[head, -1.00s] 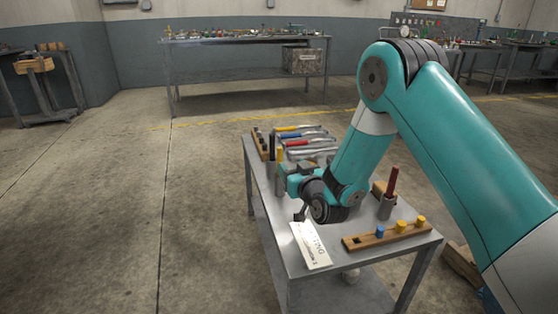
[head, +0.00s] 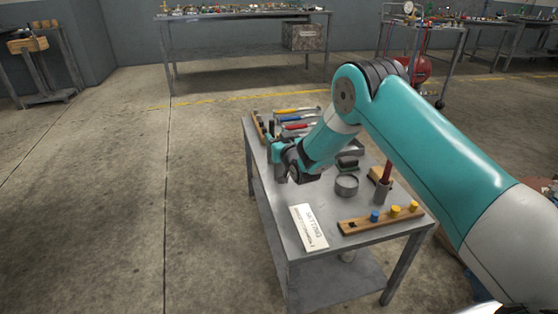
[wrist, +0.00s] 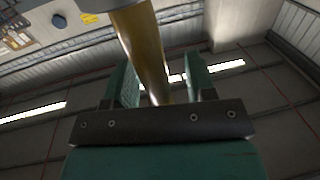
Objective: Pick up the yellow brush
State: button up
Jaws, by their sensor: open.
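In the wrist view a yellow-brown rounded shaft (wrist: 143,45), which appears to be the yellow brush, runs from the top edge down to between the fingers. My gripper (wrist: 163,80) is open, with one green finger on either side of it. I cannot tell whether either finger touches it. In the head view my gripper (head: 272,143) is at the left edge of the metal table (head: 285,222), beside the upright tools, and the brush is hidden behind it.
Tools with yellow, blue and red handles (head: 297,127) lie at the table's back. A round grey dish (head: 346,186), a red-handled tool (head: 387,172) in a holder and a wooden peg block (head: 357,226) stand to the right. A white sign card (head: 309,228) lies in front.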

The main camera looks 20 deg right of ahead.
jog(key=shift+w, duration=0.25)
grip_shut()
jog(key=shift+r, duration=0.15)
